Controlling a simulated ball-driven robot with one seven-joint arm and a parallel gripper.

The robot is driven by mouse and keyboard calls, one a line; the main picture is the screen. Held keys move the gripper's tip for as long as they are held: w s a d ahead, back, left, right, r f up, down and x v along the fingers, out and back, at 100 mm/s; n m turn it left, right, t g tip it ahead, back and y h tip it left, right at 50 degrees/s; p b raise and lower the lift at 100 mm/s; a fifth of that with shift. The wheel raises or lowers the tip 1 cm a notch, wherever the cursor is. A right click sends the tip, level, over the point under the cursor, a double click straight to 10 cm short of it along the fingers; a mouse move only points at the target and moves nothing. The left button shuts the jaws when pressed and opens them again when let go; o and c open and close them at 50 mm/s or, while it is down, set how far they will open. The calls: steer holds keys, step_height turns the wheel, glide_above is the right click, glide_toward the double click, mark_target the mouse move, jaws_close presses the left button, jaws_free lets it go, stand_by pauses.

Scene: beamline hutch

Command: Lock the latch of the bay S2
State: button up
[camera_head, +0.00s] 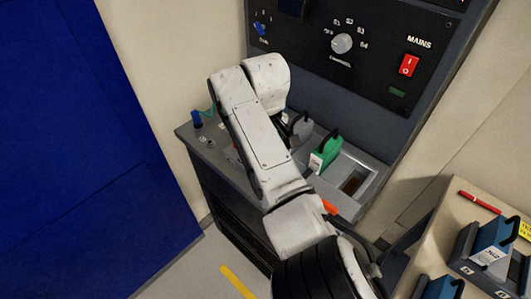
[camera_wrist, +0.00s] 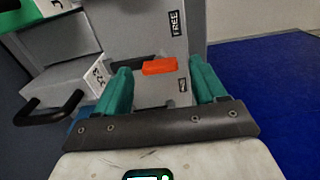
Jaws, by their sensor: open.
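The orange latch (camera_wrist: 160,65) lies on a grey panel in the wrist view. It is between a FREE label (camera_wrist: 175,22) and a small lock-like mark (camera_wrist: 182,85). My gripper (camera_wrist: 160,74) is open, with one teal finger on each side of the latch; contact cannot be told. A grey module (camera_head: 300,128) also shows partly behind my arm in the head view. My gripper is hidden there.
A green module (camera_head: 326,152) stands beside an open, empty bay (camera_head: 372,172). Another orange piece (camera_head: 329,206) is at the console's front. A side table (camera_head: 452,212) at right holds blue modules (camera_head: 492,238) and a red pen (camera_head: 479,202). A blue panel (camera_head: 80,150) stands at left.

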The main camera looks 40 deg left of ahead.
step_height(320, 180, up, 10)
steer(key=shift+b, duration=0.45)
steer(key=shift+f, duration=0.1)
stand_by(0.3)
